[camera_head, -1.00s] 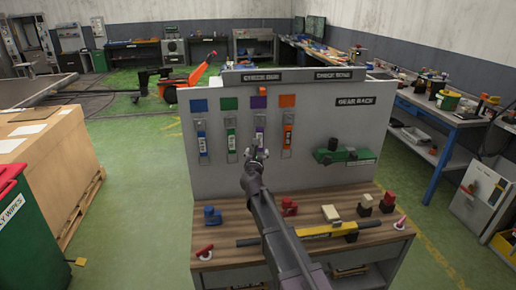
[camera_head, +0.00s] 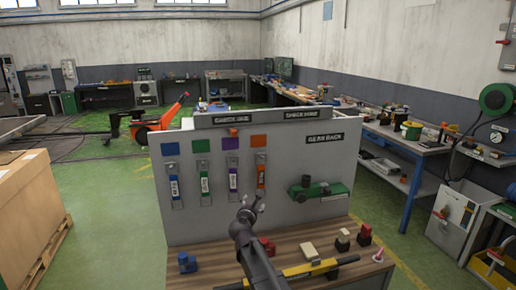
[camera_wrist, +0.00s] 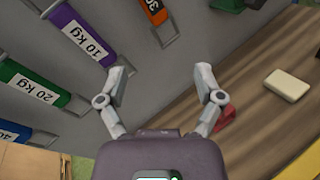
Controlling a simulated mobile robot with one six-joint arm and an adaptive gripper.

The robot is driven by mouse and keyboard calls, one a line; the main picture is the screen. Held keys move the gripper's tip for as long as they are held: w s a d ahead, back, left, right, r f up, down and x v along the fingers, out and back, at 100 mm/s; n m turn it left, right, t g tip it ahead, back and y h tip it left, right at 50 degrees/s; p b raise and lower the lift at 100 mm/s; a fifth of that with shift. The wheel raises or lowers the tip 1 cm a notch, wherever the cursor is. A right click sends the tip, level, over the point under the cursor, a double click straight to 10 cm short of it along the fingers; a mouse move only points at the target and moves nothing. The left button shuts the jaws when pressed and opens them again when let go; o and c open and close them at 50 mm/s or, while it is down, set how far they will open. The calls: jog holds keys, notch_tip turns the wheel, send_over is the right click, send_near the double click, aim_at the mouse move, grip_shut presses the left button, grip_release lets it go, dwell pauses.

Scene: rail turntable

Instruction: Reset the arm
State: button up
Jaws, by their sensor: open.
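My gripper (camera_head: 251,204) is raised in front of the upright grey panel (camera_head: 230,222), above the wooden bench top (camera_head: 212,256). In the wrist view my gripper (camera_wrist: 162,82) has its two fingers spread wide, with nothing between them. Beyond the fingers are the panel and the bench top. My arm hides part of the bench and of the yellow and black tool (camera_head: 308,267) lying on it.
Blue, green, purple and orange labelled holders hang on the panel, the purple one (camera_head: 233,180) marked 10 kg. A green device (camera_head: 318,190) is mounted at right. Small blocks stand on the bench, including a blue one (camera_head: 187,262).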

jog(key=s+d+f+m+g+h, duration=0.1)
jog(key=s+d+f+m+g, duration=0.4)
jog(key=d+m, duration=0.35)
jog(key=s+d+f+m+g+h, duration=0.25)
jog(key=s+d+f+m, duration=0.25)
jog(key=s+d+m, duration=0.3)
jog(key=s+d+f+m+g+y, duration=0.1)
jog(key=s+f+m+g+y, duration=0.2)
jog(key=s+m, duration=0.3)
jog(key=s+d+f+m+g+y, duration=0.2)
jog(key=s+m+g, duration=0.3)
jog(key=s, duration=0.7)
jog(key=shift+d+f+m+g+y, duration=0.2)
jog(key=shift+f+m+g+y, duration=0.15)
jog(key=shift+f+m+y, duration=0.45)
jog(key=shift+r, duration=0.1)
jog(key=c, duration=0.4)
